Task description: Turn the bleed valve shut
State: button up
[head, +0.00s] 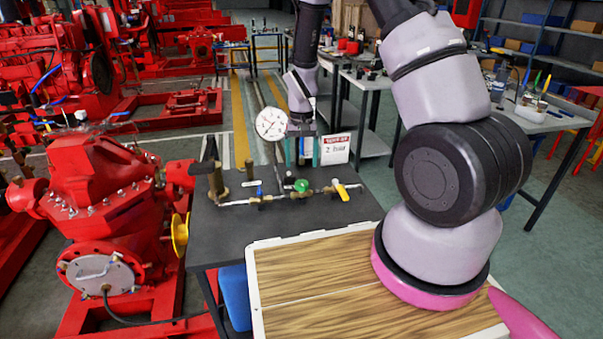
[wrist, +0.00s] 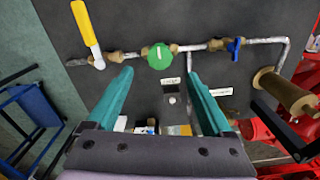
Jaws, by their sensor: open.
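A brass and steel pipe run on the dark bench (head: 230,235) carries a yellow lever (head: 341,190), a round green knob (head: 301,185) and a small blue handle (head: 259,191). I cannot tell from the labels which one is the bleed valve. In the wrist view the yellow lever (wrist: 86,22) is at upper left, angled to the pipe. The green knob (wrist: 159,56) is near the middle, and the blue handle (wrist: 234,48) is to the right. My gripper (wrist: 158,74) is open and empty, its teal fingers apart on either side below the green knob. In the head view my gripper (head: 302,160) is behind the pipe.
A round pressure gauge (head: 271,124) stands behind the pipe, left of my gripper. A white sign with "2 bar" (head: 335,149) stands at its right. A brass cylinder (wrist: 285,92) is at right in the wrist view. A red pump (head: 105,190) is left of the bench.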

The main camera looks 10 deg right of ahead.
jog(key=shift+r, duration=1.55)
jog(key=s+d+r+m+t+y, duration=0.15)
jog(key=s+r, duration=0.25)
jog(key=r, duration=0.8)
jog(key=s+d+r+t, duration=0.2)
jog(key=s+r, duration=0.1)
jog(key=r, duration=0.9)
jog(key=s+d+r+t, duration=0.2)
jog(key=s+r+t, duration=0.1)
jog(key=s+r, duration=0.8)
jog(key=s, duration=0.4)
jog(key=shift+d+r+t, duration=0.15)
jog(key=shift+d+t, duration=0.1)
jog(key=shift+t, duration=0.1)
jog(key=shift+y, duration=0.25)
